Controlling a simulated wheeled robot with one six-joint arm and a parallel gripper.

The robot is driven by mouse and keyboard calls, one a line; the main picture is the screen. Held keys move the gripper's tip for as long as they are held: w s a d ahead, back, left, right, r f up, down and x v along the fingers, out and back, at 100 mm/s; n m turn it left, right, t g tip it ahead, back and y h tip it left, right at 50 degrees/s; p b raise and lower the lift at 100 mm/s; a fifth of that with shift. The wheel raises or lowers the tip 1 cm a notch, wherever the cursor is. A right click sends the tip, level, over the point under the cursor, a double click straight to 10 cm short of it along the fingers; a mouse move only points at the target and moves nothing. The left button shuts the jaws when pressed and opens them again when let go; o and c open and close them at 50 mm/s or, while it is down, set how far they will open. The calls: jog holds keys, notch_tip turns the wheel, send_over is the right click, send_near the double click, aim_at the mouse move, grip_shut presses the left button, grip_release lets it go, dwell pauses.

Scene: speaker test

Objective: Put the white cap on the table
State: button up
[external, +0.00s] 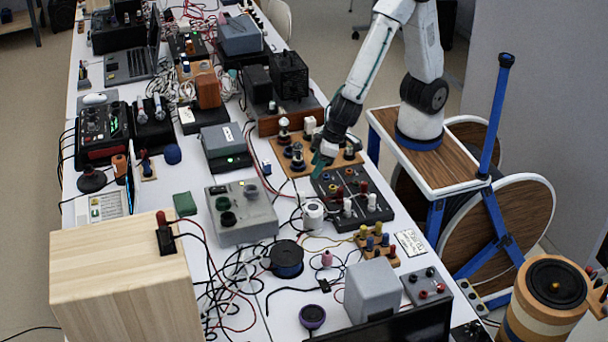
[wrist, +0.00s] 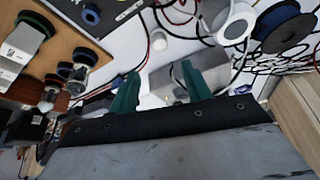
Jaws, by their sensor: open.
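My gripper (external: 320,163) points down over the table, between the wooden board with knobs and the black terminal box (external: 378,212). In the wrist view, the two green fingers of my gripper (wrist: 161,72) are apart, with nothing visibly held. A small white rounded piece (wrist: 180,93) shows between the fingers, beyond them; it may be the white cap, and its height above the table is unclear. The white table (external: 285,262) runs beneath everything.
A white cylinder (external: 313,215) and a dark blue spool (external: 287,259) stand near the gripper. A grey meter box (external: 241,212) is to the left. The wooden knob board (external: 288,168) is close by. Loose wires cross the table; small bare patches show between things.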

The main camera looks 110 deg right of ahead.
jog(key=s+d+r+g+h, duration=0.1)
jog(key=s+d+r, duration=0.7)
jog(key=d+r, duration=0.35)
jog(key=s+r+n+g+y, duration=0.1)
jog(key=s+r, duration=0.2)
jog(key=s, duration=0.5)
jog(key=s+d+r+n+g+y, duration=0.1)
jog(key=s+r, duration=0.3)
jog(key=s, duration=0.4)
jog(key=shift+s+d+r+n, duration=0.2)
jog(key=shift+n, duration=0.6)
